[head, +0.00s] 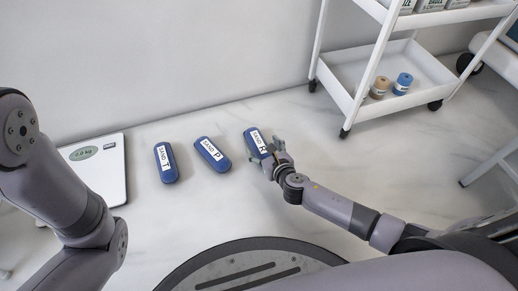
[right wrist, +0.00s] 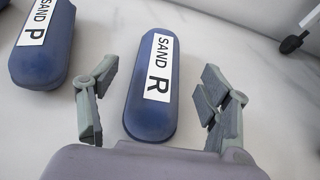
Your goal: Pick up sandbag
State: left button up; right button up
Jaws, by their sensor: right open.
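Three blue sandbags with white labels lie in a row on the pale marbled floor. The one labelled SAND R (head: 256,141) is the rightmost; the SAND P sandbag (head: 212,154) is in the middle and the third sandbag (head: 165,163) is at the left. My right gripper (head: 274,150) is open at the near end of the SAND R sandbag. In the right wrist view that sandbag (right wrist: 155,85) lies between the two spread fingers, with a gap on each side. The SAND P sandbag (right wrist: 42,45) is left of the left finger. My left gripper is out of view.
A white scale (head: 98,168) lies on the floor at the left. A white wheeled cart (head: 348,105) stands at the upper right, with tan and blue rolls on its lower shelf. A wall runs behind the sandbags. Floor between sandbags and cart is clear.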

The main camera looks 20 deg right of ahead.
aim_at(259, 142)
jog(key=b+x, duration=0.2)
jog(key=x, duration=0.1)
jog(key=shift+w+f+b, duration=0.15)
jog(key=shift+f+b, duration=0.2)
jog(key=shift+f, duration=0.05)
jog(key=shift+w, duration=0.4)
jog(key=shift+a, duration=0.1)
grip_shut()
dwell(0.3)
jog(key=shift+r, duration=0.2)
